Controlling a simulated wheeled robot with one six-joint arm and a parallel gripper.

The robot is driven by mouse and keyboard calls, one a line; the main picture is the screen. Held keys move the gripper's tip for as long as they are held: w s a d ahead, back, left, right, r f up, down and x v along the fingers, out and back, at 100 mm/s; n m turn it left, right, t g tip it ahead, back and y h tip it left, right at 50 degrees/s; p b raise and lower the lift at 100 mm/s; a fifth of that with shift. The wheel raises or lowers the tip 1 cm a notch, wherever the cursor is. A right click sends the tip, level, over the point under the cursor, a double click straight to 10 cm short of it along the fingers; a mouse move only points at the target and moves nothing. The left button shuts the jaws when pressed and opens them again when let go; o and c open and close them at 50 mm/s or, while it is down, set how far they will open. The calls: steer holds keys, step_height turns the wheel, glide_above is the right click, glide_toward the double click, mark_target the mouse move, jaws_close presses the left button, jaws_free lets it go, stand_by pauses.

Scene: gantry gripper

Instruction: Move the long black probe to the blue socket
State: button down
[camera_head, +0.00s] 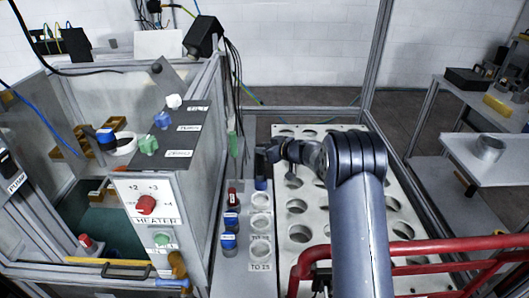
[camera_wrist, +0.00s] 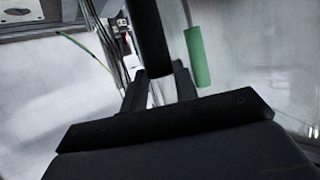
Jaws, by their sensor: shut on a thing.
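My gripper (camera_wrist: 160,88) is shut on the long black probe (camera_wrist: 150,40), which runs from between the fingers to the top edge of the wrist view. The probe is hard to make out there against the dark fingers. A small dark blue piece (camera_head: 261,184) shows just below my gripper. I cannot tell whether it is the blue socket or part of what I hold.
A green-handled rod (camera_head: 232,130) stands close left of my gripper; its green handle also shows in the wrist view (camera_wrist: 198,57). Several jars (camera_head: 230,222) stand beside white rings (camera_head: 260,222). The heater panel (camera_head: 146,204) is left. A red rail (camera_head: 420,247) crosses the front right.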

steer(key=shift+f, duration=0.25)
steer(key=c, duration=1.1)
jaws_free()
steer(key=v, duration=1.2)
steer(key=shift+p, duration=0.3)
